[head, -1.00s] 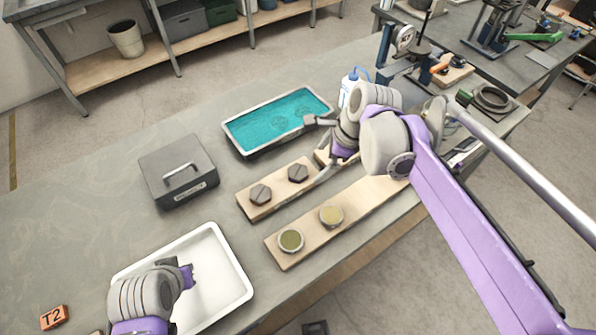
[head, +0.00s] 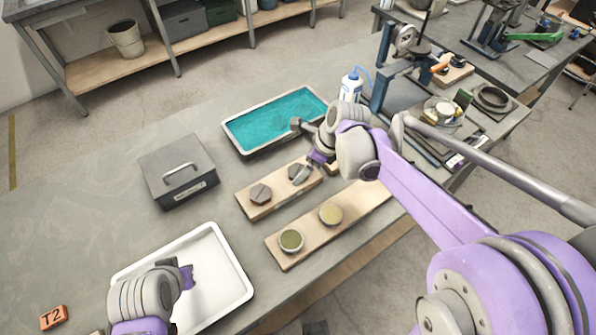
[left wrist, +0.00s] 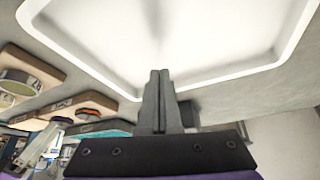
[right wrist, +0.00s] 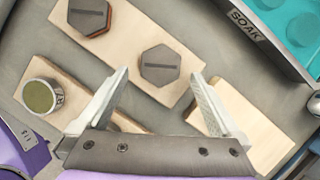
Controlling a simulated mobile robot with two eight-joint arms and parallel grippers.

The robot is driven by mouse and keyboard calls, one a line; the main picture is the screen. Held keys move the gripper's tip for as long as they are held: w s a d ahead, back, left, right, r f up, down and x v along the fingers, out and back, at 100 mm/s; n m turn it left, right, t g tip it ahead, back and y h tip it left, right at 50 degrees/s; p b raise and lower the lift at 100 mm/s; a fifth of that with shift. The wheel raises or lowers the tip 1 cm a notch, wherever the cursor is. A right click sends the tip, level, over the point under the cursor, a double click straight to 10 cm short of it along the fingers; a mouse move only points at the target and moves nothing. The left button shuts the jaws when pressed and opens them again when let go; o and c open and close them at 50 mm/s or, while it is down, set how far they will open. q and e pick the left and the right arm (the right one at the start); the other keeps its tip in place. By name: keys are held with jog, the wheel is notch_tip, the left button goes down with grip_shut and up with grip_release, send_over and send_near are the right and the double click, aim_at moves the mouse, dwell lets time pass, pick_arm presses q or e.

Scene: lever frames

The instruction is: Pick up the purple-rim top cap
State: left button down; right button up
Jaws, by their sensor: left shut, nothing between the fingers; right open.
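Two dark hexagonal caps with slotted tops lie on a wooden board (head: 270,204). The left cap (head: 260,194) shows an orange rim in the right wrist view (right wrist: 90,15). The other cap (right wrist: 160,65) shows only its grey top clearly; I cannot make out a purple rim. My right gripper (head: 303,174) is open above this second cap and partly hides it in the head view. In the right wrist view its fingertips (right wrist: 160,77) lie either side of the cap, apart from it. My left gripper (head: 188,276) is shut and empty over the white tray (head: 243,285).
A front board (head: 360,205) holds two round pieces, one olive (head: 291,240) and one yellowish (head: 331,214). A teal-filled SOAK tray (head: 230,134) stands behind. A grey lidded box (head: 178,170) is left, a bottle (head: 351,85) beyond my right arm.

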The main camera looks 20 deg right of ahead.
jog(key=shift+x, duration=0.9)
jog(key=shift+c, duration=0.3)
grip_shut()
